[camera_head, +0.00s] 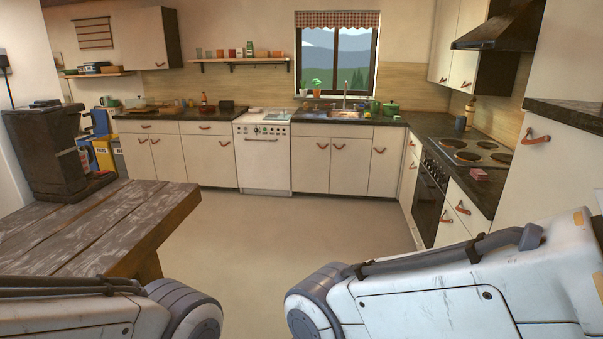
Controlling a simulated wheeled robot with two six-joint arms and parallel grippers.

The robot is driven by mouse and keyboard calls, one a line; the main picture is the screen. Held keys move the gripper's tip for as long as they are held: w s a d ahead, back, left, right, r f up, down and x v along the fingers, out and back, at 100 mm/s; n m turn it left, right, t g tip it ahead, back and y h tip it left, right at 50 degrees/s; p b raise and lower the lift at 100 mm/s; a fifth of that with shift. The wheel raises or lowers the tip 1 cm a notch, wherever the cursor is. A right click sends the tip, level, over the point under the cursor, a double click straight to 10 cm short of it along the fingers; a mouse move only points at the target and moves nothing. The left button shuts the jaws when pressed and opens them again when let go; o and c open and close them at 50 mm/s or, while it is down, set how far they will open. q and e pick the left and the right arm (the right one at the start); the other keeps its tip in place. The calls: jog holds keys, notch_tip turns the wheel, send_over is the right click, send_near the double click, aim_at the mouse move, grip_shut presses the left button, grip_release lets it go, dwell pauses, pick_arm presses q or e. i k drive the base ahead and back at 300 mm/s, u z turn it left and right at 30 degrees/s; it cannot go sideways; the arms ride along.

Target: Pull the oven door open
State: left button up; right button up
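The oven (429,203) is built into the right-hand counter run, below the hob (474,152). Its dark door faces left and looks shut, seen at a steep angle. A row of knobs (435,171) shows above the door. The door's handle is too small to make out clearly. My two arms show at the bottom of the view, well apart from the oven. Neither gripper is in view.
Open floor (290,235) lies before the oven. A wooden table (95,222) stands at the left. A white appliance (262,158) is in the back counter. Drawers with leather pulls (462,208) flank the oven, and a tall cabinet (545,170) stands nearer at right.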

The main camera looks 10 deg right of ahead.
aim_at(428, 232)
jog(key=z, duration=0.3)
jog(key=i, duration=1.95)
jog(key=z, duration=0.6)
jog(key=i, duration=1.9)
jog(key=z, duration=0.25)
jog(key=i, duration=1.1)
jog(key=z, duration=0.05)
